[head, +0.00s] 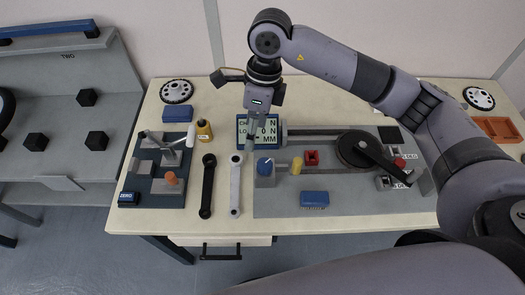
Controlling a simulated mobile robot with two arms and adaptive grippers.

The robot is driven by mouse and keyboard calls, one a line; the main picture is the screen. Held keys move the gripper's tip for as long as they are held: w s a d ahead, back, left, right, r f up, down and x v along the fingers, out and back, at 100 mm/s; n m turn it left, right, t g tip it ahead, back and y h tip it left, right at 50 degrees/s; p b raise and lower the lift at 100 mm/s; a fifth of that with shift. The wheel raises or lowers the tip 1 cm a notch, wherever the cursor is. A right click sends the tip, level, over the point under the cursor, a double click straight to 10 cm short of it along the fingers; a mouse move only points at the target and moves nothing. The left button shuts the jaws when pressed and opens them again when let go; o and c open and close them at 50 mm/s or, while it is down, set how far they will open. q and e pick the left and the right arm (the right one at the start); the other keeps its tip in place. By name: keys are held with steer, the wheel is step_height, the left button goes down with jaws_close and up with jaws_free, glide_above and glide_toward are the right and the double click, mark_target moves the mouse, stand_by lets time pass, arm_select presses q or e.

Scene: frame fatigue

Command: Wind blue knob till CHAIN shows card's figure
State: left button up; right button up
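The blue knob (265,166) sits on a grey block at the left end of the test rig's grey plate (345,202). Behind it stands a display (243,125) with dark text on a pale green screen. Its lines start with "CH" and "LO", and "N" and "MM" show at the right. My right gripper hangs in front of the display (251,142), covering part of its text. Its fingertips are above and slightly left of the knob and seem apart from it. The finger gap is too small to tell. I cannot make out a card with a figure. My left gripper is out of view.
Right of the knob are a yellow cylinder (297,166), a red block (311,157) and a dark wheel with a crank (358,149). A black bar (208,186) and a white bar (235,185) lie left. A dark tray (160,170) holds tools.

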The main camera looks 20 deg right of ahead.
steer(key=w+d+h, duration=0.2)
steer(key=d, duration=0.2)
steer(key=p, duration=0.5)
glide_toward(265, 163)
steer(key=f, duration=0.5)
steer(key=s+f, duration=0.1)
steer(key=f, duration=0.1)
steer(key=shift+f, duration=1.1)
steer(key=shift+c, duration=0.5)
steer(key=c, duration=1.1)
